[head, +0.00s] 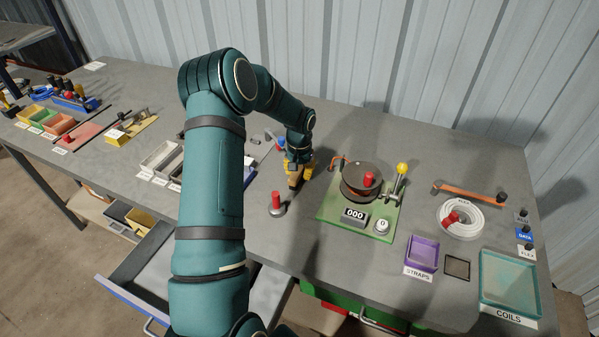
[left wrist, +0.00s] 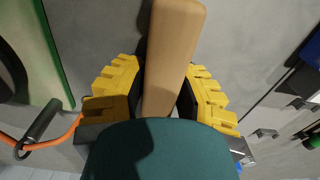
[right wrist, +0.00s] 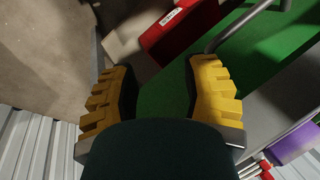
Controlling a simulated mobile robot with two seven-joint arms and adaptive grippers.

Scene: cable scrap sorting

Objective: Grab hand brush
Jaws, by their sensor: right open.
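The hand brush's tan wooden body (left wrist: 172,50) lies between the yellow fingers of my left gripper (left wrist: 164,95) in the left wrist view. The fingers flank it closely. Whether both press on it is not clear, and its lower end is hidden behind my wrist. In the head view, my left gripper (head: 298,168) is low over the table's middle, with the brush (head: 295,182) showing as a small brown piece below it. Its bristles cannot be made out. My right gripper (right wrist: 160,85) is open and empty above a green surface in the right wrist view; it is outside the head view.
A green board (head: 329,208) with a round winder stands just right of my left gripper. A red-handled tool (head: 277,203) stands in front. Grey bins (head: 160,158) are left. A purple tray (head: 422,252) and teal tray (head: 510,283) are right. An open drawer (head: 135,283) juts out in front.

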